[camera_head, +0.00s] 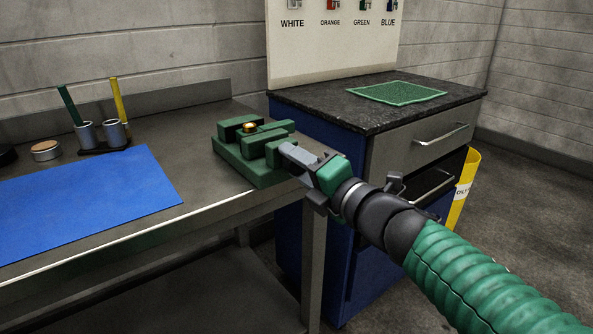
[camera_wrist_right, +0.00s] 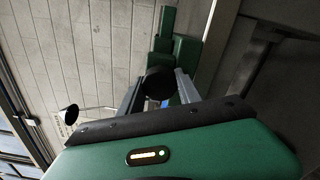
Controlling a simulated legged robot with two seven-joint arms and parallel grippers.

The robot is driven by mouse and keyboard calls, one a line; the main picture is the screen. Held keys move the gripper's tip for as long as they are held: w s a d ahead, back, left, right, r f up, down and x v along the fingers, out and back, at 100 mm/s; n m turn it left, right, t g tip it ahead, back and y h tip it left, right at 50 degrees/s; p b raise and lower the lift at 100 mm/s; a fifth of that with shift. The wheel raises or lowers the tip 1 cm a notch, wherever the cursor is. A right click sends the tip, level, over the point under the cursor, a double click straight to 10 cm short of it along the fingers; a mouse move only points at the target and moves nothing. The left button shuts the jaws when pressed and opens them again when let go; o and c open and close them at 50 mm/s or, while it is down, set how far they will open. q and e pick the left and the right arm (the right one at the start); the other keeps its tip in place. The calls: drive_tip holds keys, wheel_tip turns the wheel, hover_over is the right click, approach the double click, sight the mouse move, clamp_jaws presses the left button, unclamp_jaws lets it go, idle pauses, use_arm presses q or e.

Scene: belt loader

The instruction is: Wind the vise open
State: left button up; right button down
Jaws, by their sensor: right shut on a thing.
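The green vise (camera_head: 252,172) sits on the workbench near its right end. A small brass-coloured round piece (camera_head: 249,127) shows between its green blocks; I cannot tell whether it is clamped. My right gripper (camera_head: 296,155) is at the front right side of the vise. In the right wrist view, its two grey fingers are shut on a dark round knob (camera_wrist_right: 160,82), probably the vise's handle, with the green vise (camera_wrist_right: 187,57) just beyond. In the head view the fingers hide this knob. My left gripper is not in view.
The workbench (camera_head: 175,135) also carries a blue mat (camera_head: 85,200), two metal cups (camera_head: 115,133) with a green and a yellow stick, and a small round tin (camera_head: 46,151). A blue drawer cabinet (camera_head: 335,160) with a green cloth (camera_head: 397,93) stands close behind my right wrist.

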drive_tip(key=shift+a+f+n, duration=0.1)
drive_tip(key=shift+f+n, duration=0.3)
drive_tip(key=shift+n, duration=0.1)
drive_tip(key=c, duration=1)
unclamp_jaws()
drive_tip(key=shift+o, duration=0.9)
drive_tip(key=shift+r, duration=0.2)
